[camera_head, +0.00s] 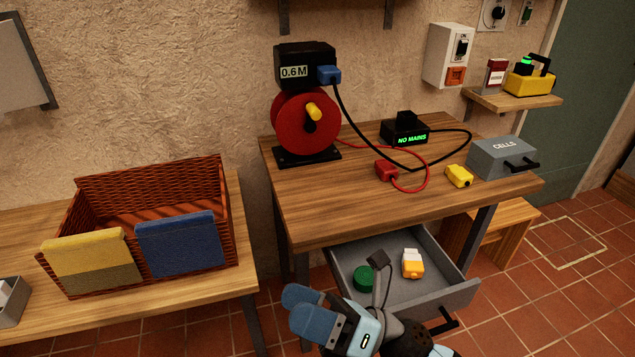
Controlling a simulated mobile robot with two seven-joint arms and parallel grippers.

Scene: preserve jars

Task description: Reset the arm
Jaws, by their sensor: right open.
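My right gripper (307,310) is at the bottom centre of the head view, with its blue finger pads pointing left. It is open, and I see nothing between its fingers. It shows in front of the open grey drawer (455,299) of the wooden table, and its dark stalk overlaps the drawer's inside. In the drawer lie a green round thing (364,279) and a yellow and white thing (412,265), both apart from the fingers. My left gripper is not in view.
The table (330,205) holds a red reel (303,122), a box reading "NO MAINS" (404,134), red and yellow connectors, cables and a grey "CELLS" box (503,158). A wicker basket (150,185) with yellow and blue pads stands on the left bench.

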